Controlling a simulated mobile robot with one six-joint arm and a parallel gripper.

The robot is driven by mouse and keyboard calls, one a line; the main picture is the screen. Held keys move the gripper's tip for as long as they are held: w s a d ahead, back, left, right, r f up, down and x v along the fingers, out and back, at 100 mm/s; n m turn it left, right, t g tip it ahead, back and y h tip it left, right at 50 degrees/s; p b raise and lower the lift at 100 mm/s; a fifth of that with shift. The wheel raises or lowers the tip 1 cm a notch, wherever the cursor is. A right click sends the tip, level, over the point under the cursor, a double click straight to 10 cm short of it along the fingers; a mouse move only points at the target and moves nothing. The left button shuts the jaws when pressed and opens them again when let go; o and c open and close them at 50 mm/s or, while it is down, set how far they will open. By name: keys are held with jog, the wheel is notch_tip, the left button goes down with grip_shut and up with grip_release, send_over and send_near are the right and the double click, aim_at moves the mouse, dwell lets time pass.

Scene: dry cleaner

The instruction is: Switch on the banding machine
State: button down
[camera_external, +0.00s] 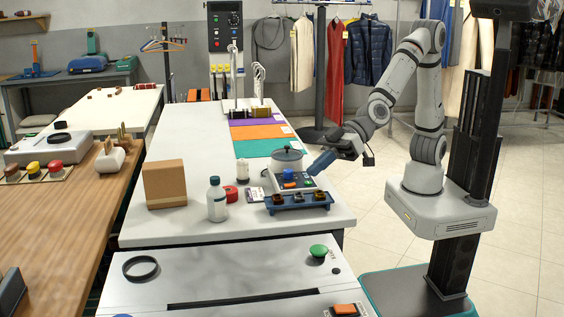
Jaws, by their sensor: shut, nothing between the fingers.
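My gripper (318,167) is shut and empty. It points down and left, with its tip close above a small light-grey machine (280,187) on the white table. That machine has a blue button (288,174) and an orange-red button (290,185). I cannot tell whether the tip touches it. A flat white machine (215,268) in the foreground has a dark slot, a green mushroom button (318,251) and an orange switch (345,309). No label shows which of these is the banding machine, and I cannot tell whether either is on.
A blue tray (300,205) with small dark pieces stands in front of the grey machine. A grey pot (287,159) is behind it. A white bottle (217,199) and brown box (165,184) stand to the left. Colored cloths (258,132) lie farther back.

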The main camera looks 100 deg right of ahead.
jog(key=s+a+f+m+t+h+b, duration=0.1)
jog(key=s+a+f+t+h+b, duration=0.15)
jog(key=a+f, duration=0.55)
jog(key=s+a+f+m+t+h+b, duration=0.1)
jog(key=s+a+f+t, duration=0.2)
jog(key=a, duration=0.8)
jog(key=s+a+f+h+b, duration=0.1)
jog(key=s+a+f+h, duration=0.1)
jog(key=s+f, duration=0.4)
jog(key=shift+s+a+f+m, duration=0.2)
jog(key=shift+s+a+m, duration=0.1)
jog(key=shift+s+a, duration=0.3)
jog(key=shift+w+t, duration=0.25)
send_over(349, 310)
jog(key=shift+s+a+f+b, duration=0.15)
jog(key=shift+f+b, duration=0.15)
jog(key=shift+f, duration=0.15)
notch_tip(349, 310, down, 3)
jog(key=shift+r, duration=0.2)
jog(key=shift+f, duration=0.45)
